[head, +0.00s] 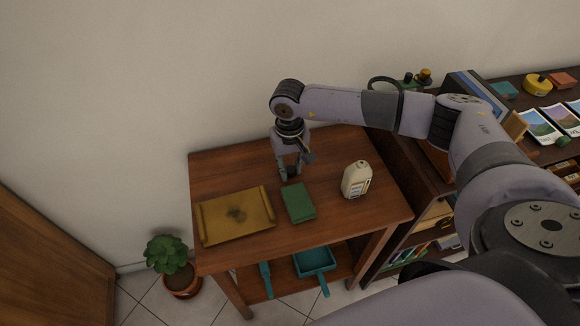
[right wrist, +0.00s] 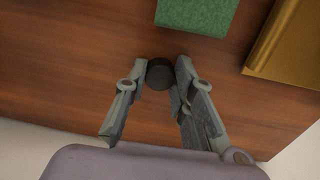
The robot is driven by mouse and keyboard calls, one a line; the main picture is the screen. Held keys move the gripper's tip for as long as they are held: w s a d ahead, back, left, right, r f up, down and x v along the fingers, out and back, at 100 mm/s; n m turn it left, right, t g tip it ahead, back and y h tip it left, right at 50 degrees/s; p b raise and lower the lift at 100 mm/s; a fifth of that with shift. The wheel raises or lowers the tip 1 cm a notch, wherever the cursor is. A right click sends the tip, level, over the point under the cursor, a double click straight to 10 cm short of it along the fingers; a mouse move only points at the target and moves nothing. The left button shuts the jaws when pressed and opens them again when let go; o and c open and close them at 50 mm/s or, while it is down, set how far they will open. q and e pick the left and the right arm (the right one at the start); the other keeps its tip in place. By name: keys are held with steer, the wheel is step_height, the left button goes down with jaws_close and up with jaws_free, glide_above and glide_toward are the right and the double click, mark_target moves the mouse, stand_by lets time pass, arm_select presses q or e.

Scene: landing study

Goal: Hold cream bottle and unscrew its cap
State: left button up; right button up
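The cream bottle (head: 356,182) stands upright on the right part of the wooden table, with a label on its front. Its top looks cream, and no dark cap shows on it. My right gripper (head: 290,173) points down over the back middle of the table, left of the bottle. In the right wrist view, a dark round cap-like piece (right wrist: 160,73) is at the fingertips of my right gripper (right wrist: 155,80). My left gripper is not in view.
A green book-like block (head: 298,203) lies in front of my right gripper. A yellow-brown tray (head: 236,217) is on the table's left. Right of the table is a shelf (head: 421,170). A potted plant (head: 168,262) stands on the floor. Table space between block and bottle is clear.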

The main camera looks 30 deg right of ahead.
mark_target(289, 169)
steer(key=o, duration=0.3)
steer(key=shift+a, duration=0.1)
steer(key=shift+o, duration=0.2)
step_height(289, 169, up, 12)
steer(key=p, duration=0.6)
steer(key=shift+r, duration=0.15)
